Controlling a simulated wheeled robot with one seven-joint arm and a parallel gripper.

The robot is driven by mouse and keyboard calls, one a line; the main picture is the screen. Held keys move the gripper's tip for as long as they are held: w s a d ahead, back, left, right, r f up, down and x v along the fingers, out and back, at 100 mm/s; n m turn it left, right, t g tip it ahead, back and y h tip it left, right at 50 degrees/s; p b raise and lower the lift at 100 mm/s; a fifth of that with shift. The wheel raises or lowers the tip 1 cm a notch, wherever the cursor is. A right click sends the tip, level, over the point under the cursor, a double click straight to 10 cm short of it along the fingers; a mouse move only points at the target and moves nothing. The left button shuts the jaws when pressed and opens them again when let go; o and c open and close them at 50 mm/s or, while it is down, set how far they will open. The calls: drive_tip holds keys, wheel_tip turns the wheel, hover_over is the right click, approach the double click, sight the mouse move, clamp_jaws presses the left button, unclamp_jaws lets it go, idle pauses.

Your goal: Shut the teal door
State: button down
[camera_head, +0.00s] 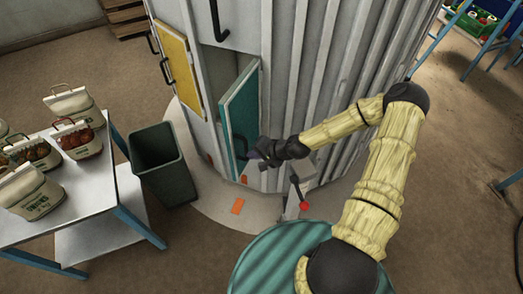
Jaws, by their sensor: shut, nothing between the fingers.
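The teal door (240,116) stands open on the grey corrugated silo, swung out from its opening, with a dark handle (241,147) on its face. My arm reaches in from the right.
A yellow door (179,68) also stands open to the upper left. A dark bin (163,165) stands left of the teal door. A lever with a red knob (304,206) is below my gripper.

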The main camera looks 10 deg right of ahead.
sight(234, 152)
drive_tip(key=w+a+p, duration=0.1)
drive_tip(key=w+a+f, duration=0.1)
drive_tip(key=a, duration=0.1)
drive_tip(key=w+a+p, duration=0.1)
drive_tip(key=shift+a+f+p, duration=0.15)
drive_tip(key=shift+a+p, duration=0.1)
drive_tip(key=shift+p, duration=0.05)
drive_tip(key=shift+w, duration=0.15)
